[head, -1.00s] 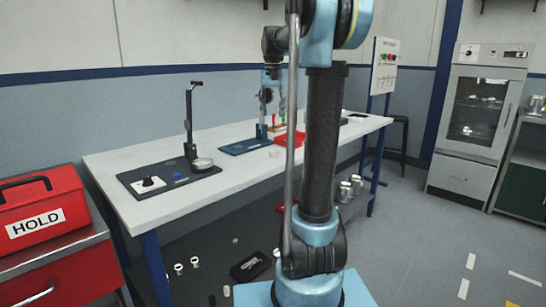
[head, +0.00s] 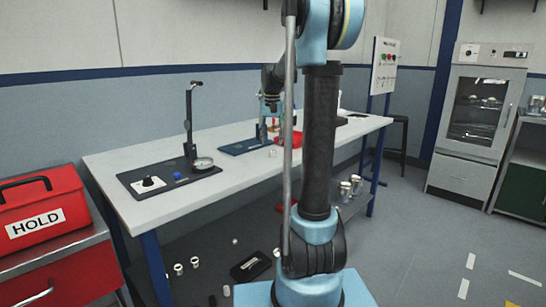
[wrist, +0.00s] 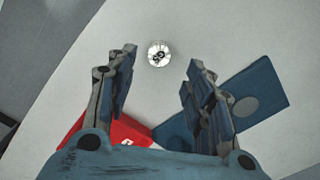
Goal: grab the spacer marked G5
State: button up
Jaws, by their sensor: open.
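A small round pale part (wrist: 158,53) with dark marks on its top lies on the white bench top in the wrist view. The marks are too small to read surely as G5. It appears as a tiny pale piece (head: 272,153) on the bench in the head view. My gripper (wrist: 161,60) is open and empty, with the part showing between and slightly beyond its fingertips. In the head view my gripper (head: 270,108) is over the bench, partly hidden by my arm.
A red tray (wrist: 128,134) with a white label lies beside the left finger. A blue fixture base (wrist: 262,88) lies behind the right finger. On the bench (head: 120,158), a dark gauge stand (head: 135,184) stands further left. Several parts lie on the floor below.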

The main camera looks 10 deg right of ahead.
aim_at(273, 151)
jog(key=shift+s+f, duration=0.2)
jog(key=shift+f, duration=2.45)
jog(key=c, duration=1.1)
